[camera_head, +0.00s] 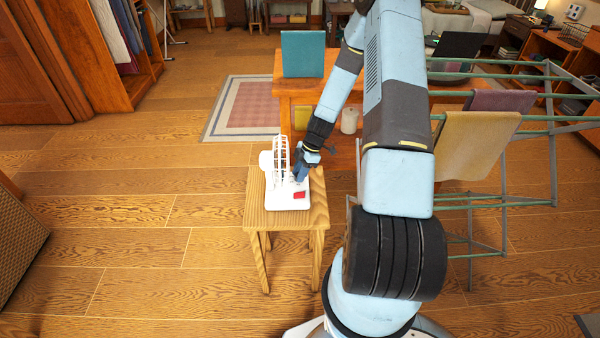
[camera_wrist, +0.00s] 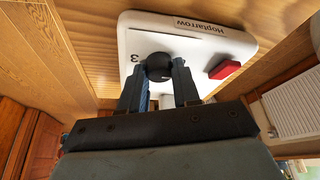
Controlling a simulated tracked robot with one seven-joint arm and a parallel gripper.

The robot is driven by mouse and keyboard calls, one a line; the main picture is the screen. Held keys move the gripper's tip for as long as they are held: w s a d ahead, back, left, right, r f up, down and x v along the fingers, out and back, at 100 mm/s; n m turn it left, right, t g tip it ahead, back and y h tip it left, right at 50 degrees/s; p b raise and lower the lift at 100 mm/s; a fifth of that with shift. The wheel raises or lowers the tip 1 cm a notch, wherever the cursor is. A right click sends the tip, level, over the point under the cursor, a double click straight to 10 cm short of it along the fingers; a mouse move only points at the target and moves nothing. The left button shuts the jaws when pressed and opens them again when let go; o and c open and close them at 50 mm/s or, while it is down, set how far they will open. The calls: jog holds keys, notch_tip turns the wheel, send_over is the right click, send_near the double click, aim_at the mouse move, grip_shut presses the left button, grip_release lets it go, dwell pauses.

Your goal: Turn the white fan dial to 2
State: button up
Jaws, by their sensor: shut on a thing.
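The white fan (camera_head: 287,201) stands on a small wooden table, its white cage upright on the left side of its base. In the wrist view its white base (camera_wrist: 200,28) carries the word "Hoptarrow", a round black dial (camera_wrist: 158,66) and a red block-like switch (camera_wrist: 224,69). A digit that looks like a 3 shows left of the dial; other marks are hidden. My gripper (camera_wrist: 163,75) is shut on the dial, one fingertip on each side. In the head view my gripper (camera_head: 299,180) reaches down to the fan base beside the cage, and the dial is hidden there.
A drying rack with a tan towel (camera_head: 474,145) stands to the right of my arm. A wooden desk with a teal panel (camera_head: 303,54) is behind. The floor to the left is clear.

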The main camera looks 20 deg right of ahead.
jog(key=shift+c, duration=0.8)
jog(key=m+t, duration=0.1)
jog(key=m, duration=0.1)
jog(key=m+t, duration=0.1)
jog(key=m, duration=0.1)
jog(key=shift+s+m, duration=0.2)
jog(key=shift+m, duration=0.2)
jog(key=m, duration=0.3)
jog(key=m+t+h, duration=0.1)
jog(key=m, duration=0.1)
jog(key=shift+s+a+m+t+h, duration=0.1)
jog(key=shift+m+t+h, duration=0.2)
jog(key=shift+m, duration=0.4)
jog(key=o, duration=1)
jog(key=shift+o, duration=0.2)
